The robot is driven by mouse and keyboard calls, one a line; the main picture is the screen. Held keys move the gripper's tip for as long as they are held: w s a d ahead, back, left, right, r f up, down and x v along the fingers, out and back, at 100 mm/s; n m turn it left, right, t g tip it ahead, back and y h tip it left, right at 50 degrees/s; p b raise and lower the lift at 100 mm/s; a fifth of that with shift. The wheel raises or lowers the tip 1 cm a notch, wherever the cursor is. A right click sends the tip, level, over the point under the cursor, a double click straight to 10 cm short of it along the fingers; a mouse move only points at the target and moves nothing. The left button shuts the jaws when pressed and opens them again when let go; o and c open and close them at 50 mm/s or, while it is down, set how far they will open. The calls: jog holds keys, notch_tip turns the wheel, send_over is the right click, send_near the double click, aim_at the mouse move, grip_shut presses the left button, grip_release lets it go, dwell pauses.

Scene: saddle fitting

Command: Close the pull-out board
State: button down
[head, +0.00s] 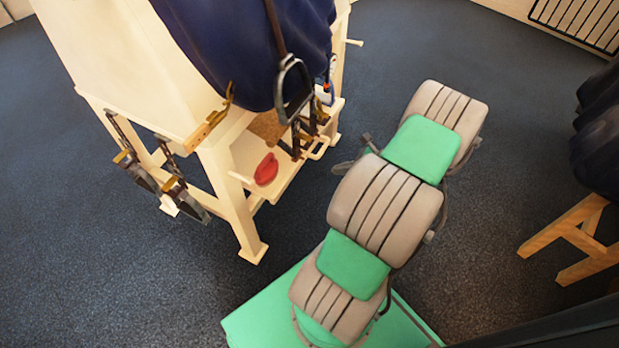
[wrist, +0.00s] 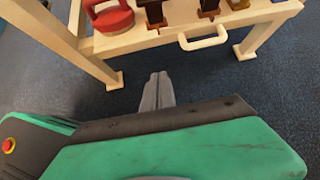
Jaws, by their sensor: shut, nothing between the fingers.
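The pull-out board (head: 283,184) is a pale wooden shelf low in the cream stand, sticking out past the legs. A pale loop handle (head: 319,149) is on its front edge. In the wrist view the board's front edge (wrist: 150,43) and the handle (wrist: 203,38) show at the top. My gripper (wrist: 158,76) is shut and empty, pointing at the board, below and left of the handle and apart from it in the picture. In the head view I cannot clearly make out its fingertips beside my arm.
A red object (head: 266,170) and brown items lie on the board. A stirrup (head: 293,85) hangs above it from a dark blue cover (head: 250,40). The stand's legs (head: 236,205) flank the board. More stirrups hang at the left. A wooden trestle (head: 575,238) stands right; dark floor lies between.

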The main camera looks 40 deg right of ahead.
jog(key=a, duration=0.4)
jog(key=b, duration=0.5)
send_near(293, 174)
jog(key=shift+y, duration=0.4)
jog(key=x, duration=0.4)
jog(key=f+x, duration=0.1)
jog(key=x, duration=0.1)
jog(key=shift+s+d, duration=0.35)
jog(key=shift+s, duration=0.05)
jog(key=shift+w+a+r, duration=0.15)
jog(key=shift+w+r, duration=0.05)
jog(key=shift+w, duration=0.15)
jog(key=shift+w, duration=0.1)
